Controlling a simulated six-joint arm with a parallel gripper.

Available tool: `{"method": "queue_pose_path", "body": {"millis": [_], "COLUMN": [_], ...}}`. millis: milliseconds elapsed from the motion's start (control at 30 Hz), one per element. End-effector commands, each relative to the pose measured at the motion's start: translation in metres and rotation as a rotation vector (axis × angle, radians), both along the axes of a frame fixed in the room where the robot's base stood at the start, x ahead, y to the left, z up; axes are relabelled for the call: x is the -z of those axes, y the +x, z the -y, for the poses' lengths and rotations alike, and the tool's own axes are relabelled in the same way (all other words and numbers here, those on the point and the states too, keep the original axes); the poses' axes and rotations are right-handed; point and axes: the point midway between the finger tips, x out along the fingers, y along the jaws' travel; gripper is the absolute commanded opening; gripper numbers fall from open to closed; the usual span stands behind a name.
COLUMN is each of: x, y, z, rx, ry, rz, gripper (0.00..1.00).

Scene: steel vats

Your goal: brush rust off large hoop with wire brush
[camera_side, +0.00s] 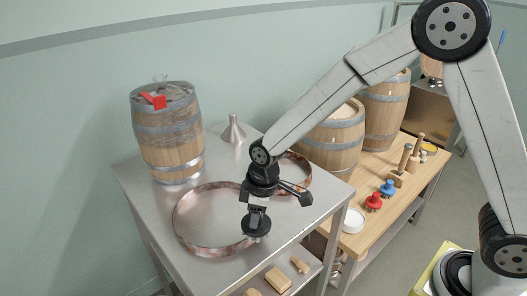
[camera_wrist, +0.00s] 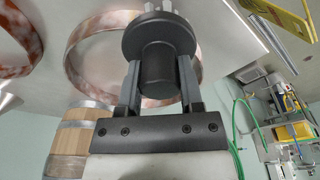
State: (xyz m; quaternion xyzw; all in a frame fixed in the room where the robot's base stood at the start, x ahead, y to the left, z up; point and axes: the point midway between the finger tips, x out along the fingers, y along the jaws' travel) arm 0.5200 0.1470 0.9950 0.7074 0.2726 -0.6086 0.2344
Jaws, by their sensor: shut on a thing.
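The large hoop (camera_side: 203,250) is a wide metal ring with brown rust, lying flat on the steel table. It also shows in the wrist view (camera_wrist: 77,68), with reddish rust patches. My gripper (camera_side: 259,200) is shut on the black wire brush (camera_side: 257,222), a round disc with pale bristles facing down. In the wrist view, the brush (camera_wrist: 160,68) is held by its thick stem between both fingers. The bristles are at the hoop's right front rim; I cannot tell whether they touch it.
A smaller rusty hoop (camera_side: 306,172) lies behind my gripper. A wrapped barrel (camera_side: 168,140) with a red tag and a steel funnel (camera_side: 233,130) stand at the table's back. A wooden bench (camera_side: 405,197) at right holds barrels, red (camera_side: 373,202) and blue (camera_side: 388,188) tools.

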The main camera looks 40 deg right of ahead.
Motion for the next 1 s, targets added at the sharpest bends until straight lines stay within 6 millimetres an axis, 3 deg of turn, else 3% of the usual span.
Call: {"method": "queue_pose_path", "body": {"millis": [700, 1000], "x": [0.001, 0.000], "y": [0.000, 0.000], "z": [-0.064, -0.035], "rx": [-0.002, 0.004], "ry": [0.001, -0.001], "rz": [0.000, -0.002], "gripper": [0.00, 0.00]}}
